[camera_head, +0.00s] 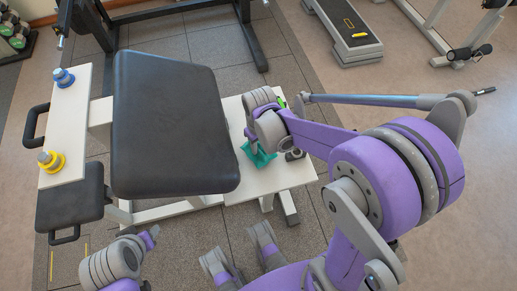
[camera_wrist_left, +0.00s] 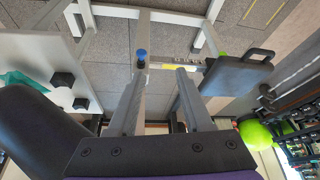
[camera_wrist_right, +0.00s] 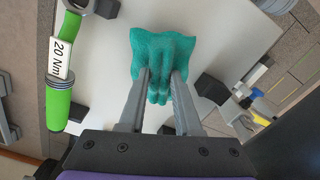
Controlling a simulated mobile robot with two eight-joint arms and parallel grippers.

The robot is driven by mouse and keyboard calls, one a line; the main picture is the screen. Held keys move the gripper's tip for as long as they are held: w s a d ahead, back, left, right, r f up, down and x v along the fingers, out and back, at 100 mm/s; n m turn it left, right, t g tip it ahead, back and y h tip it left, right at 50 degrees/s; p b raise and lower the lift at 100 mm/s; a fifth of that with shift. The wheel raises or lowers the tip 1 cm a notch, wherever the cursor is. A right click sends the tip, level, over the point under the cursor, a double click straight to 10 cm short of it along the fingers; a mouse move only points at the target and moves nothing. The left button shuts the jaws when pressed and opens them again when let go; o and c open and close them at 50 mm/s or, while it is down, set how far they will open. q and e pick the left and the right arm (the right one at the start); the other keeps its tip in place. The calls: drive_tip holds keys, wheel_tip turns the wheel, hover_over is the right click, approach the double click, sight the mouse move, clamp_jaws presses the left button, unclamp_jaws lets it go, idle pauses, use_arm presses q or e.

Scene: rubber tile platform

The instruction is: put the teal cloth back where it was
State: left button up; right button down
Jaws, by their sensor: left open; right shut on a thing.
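The teal cloth (camera_wrist_right: 160,58) is bunched between the fingers of my right gripper (camera_wrist_right: 160,88), over a white board. In the head view the cloth (camera_head: 257,155) shows below my right gripper (camera_head: 250,138), at the left part of the right-hand white board (camera_head: 285,178). I cannot tell whether the cloth touches the board. My left gripper (camera_wrist_left: 160,75) is open and empty in its wrist view, with a blue-topped knob and grey frame bars beyond it. In the head view my left arm is low at the left and its fingertips are hard to make out.
A green-handled torque wrench (camera_wrist_right: 59,85) lies beside the cloth, with dark blocks near it. A black padded bench (camera_head: 175,125) stands left of the right board. Another white board (camera_head: 70,130) holds a blue item (camera_head: 63,77) and a yellow item (camera_head: 50,161).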

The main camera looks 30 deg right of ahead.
sight(259, 147)
drive_tip(key=shift+f+b, duration=0.35)
drive_tip(key=shift+f, duration=1.25)
drive_tip(key=shift+f, duration=0.2)
drive_tip(key=c, duration=0.6)
unclamp_jaws()
drive_tip(key=shift+r, duration=0.15)
